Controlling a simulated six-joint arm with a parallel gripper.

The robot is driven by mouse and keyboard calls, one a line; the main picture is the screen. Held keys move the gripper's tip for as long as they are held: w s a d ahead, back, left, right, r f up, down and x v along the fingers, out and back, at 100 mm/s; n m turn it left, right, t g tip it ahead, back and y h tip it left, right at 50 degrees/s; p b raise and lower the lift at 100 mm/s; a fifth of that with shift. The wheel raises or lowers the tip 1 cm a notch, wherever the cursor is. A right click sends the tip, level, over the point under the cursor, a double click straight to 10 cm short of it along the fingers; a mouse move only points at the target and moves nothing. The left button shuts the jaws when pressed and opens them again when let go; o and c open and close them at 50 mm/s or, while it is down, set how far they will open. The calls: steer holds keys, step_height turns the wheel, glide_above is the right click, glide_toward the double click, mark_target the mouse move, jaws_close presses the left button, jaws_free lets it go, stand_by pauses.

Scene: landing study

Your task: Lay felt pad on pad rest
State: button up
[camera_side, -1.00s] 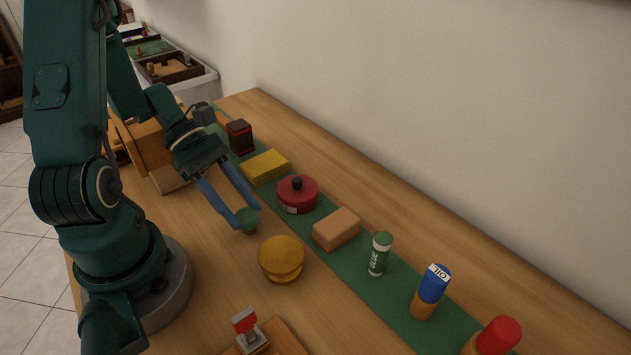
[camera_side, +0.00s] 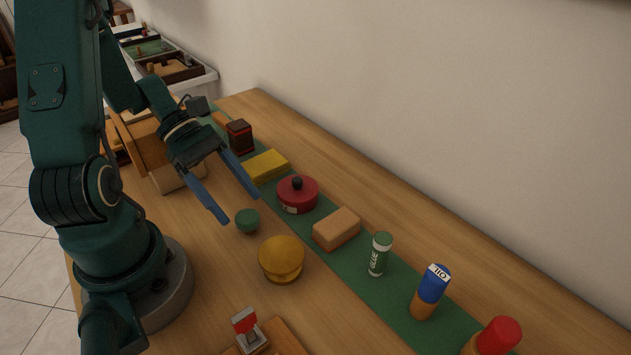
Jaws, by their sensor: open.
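A small round green piece (camera_side: 247,217), which looks like the felt pad, sits level near the middle of the table. Its lower part is darker, and I cannot tell whether that is the pad rest under it. My gripper (camera_side: 240,208) is open and empty. Its two blue fingers are spread wide, behind and above the green piece in the picture, and appear clear of it. No separate thing is clearly the pad rest.
A yellow round container (camera_side: 281,258) stands close in front. A green strip (camera_side: 377,296) carries a red lidded pot (camera_side: 297,194), a tan block (camera_side: 337,229), a yellow block (camera_side: 266,166), a glue stick (camera_side: 380,254) and an oil bottle (camera_side: 430,291). A red-topped stamp (camera_side: 245,326) stands near the front.

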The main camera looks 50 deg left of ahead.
step_height(320, 180, up, 8)
steer(key=s+d+r+m+t+y, duration=0.1)
steer(key=d+r+m+y, duration=0.1)
steer(key=m, duration=0.8)
steer(key=s+d+r+m+t+y, duration=0.1)
steer(key=d+m+y, duration=0.4)
steer(key=m, duration=0.6)
steer(key=shift+d+r+t+y, duration=0.25)
steer(key=shift+r+t+y, duration=0.45)
steer(key=shift+y, duration=0.3)
